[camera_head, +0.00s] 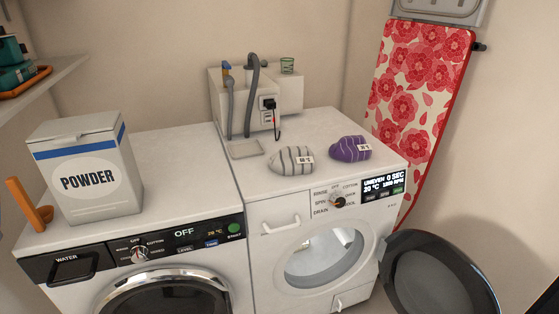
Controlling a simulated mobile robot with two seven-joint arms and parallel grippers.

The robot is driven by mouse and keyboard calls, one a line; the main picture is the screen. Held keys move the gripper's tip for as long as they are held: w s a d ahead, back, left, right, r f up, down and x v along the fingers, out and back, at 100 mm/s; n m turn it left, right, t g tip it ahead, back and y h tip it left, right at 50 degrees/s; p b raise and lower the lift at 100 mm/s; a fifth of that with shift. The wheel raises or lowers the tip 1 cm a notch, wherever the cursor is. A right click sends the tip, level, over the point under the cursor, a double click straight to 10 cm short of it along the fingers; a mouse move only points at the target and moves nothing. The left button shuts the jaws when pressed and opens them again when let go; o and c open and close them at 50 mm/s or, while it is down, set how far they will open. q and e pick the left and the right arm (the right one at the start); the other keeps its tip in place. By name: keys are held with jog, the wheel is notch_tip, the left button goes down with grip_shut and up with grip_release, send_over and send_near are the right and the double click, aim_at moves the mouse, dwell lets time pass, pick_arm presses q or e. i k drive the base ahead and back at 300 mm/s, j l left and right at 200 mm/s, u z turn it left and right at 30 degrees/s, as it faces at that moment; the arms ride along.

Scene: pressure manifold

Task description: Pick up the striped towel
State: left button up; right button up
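A rounded bundle with grey and white stripes (284,165), which looks like the striped towel, lies on top of the right-hand white machine (312,196). It bears a small white tag, too small to read surely. A purple bundle with thin pale stripes (343,149) and a similar tag lies just to its right, with a small gap between them. Neither of my grippers is visible, and nothing is seen touching either bundle.
A POWDER box (88,180) and an orange object (27,206) stand on the left machine (180,170). A white box with grey hoses (290,92) stands behind the bundles. The right machine's round door (440,280) hangs open. An ironing board (420,85) leans at right.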

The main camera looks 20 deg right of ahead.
aim_at(289, 161)
jog(key=j+z, duration=0.2)
jog(key=z, duration=0.15)
jog(key=i+j+z, duration=0.1)
jog(key=z, duration=0.25)
jog(key=k+j, duration=0.05)
jog(key=j, duration=0.05)
